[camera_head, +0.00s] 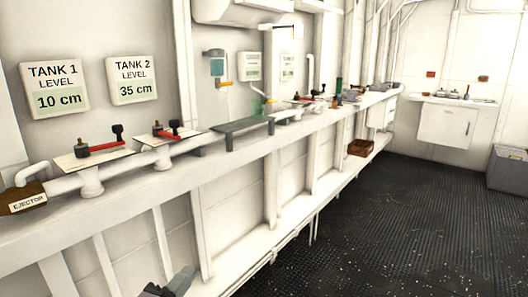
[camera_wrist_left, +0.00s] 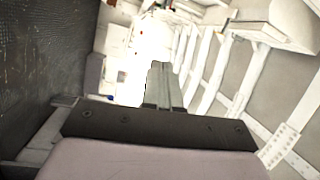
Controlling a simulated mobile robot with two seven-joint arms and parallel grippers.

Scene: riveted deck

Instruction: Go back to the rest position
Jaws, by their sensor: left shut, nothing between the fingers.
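My left gripper (camera_head: 182,278) shows at the bottom edge of the head view, below the long white ledge and in front of the ribbed wall. Only its end shows; the rest of the arm is cut off by the frame. In the left wrist view the fingers of my left gripper (camera_wrist_left: 160,82) are together with nothing between them, and they touch nothing. My right gripper is in neither view.
The white ledge (camera_head: 240,146) carries pipes, red-handled valves (camera_head: 100,148) and a grey stand (camera_head: 243,127). A brown box (camera_head: 361,147) sits lower along the wall. A sink cabinet (camera_head: 447,124) and grey bin (camera_head: 508,168) stand farther off. The dark floor (camera_head: 400,220) is clear.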

